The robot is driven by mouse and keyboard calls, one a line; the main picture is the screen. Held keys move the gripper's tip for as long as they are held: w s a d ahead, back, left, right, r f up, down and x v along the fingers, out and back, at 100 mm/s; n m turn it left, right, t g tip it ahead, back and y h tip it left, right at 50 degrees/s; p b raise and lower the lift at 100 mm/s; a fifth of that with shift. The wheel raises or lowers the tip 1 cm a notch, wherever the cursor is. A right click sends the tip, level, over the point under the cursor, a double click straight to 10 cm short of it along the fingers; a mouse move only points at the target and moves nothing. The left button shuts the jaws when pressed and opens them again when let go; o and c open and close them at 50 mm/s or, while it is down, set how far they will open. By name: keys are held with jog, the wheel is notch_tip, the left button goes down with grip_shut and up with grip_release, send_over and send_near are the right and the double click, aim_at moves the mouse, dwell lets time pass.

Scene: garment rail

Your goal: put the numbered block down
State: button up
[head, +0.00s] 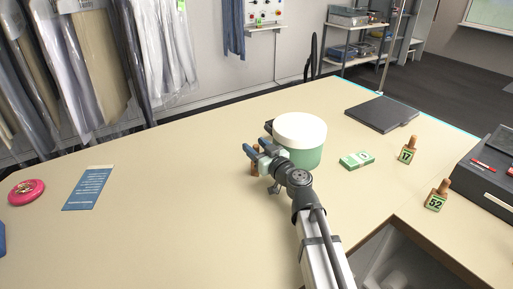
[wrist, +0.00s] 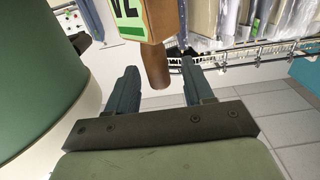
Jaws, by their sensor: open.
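A wooden numbered block (wrist: 160,18) with a peg handle (wrist: 156,68) is at the top of the wrist view. Its green label shows part of a number that includes a 2. The peg lies between the two spread fingers of my gripper (wrist: 158,72), with gaps on both sides. In the head view my gripper (head: 259,151) is above the counter, left of the green tub. A brown part of the block (head: 254,168) shows below the fingers; the rest is hidden. I cannot tell how it rests on the counter (head: 160,230).
A green tub with a white lid (head: 300,135) stands close to the right of my gripper. Farther right are a small green-and-white box (head: 357,160), blocks 17 (head: 407,156) and 52 (head: 435,202), and a dark flat pad (head: 382,114). The counter's left middle is clear.

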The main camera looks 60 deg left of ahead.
jog(key=d, duration=1.2)
jog(key=shift+c, duration=0.3)
jog(key=shift+m, duration=0.3)
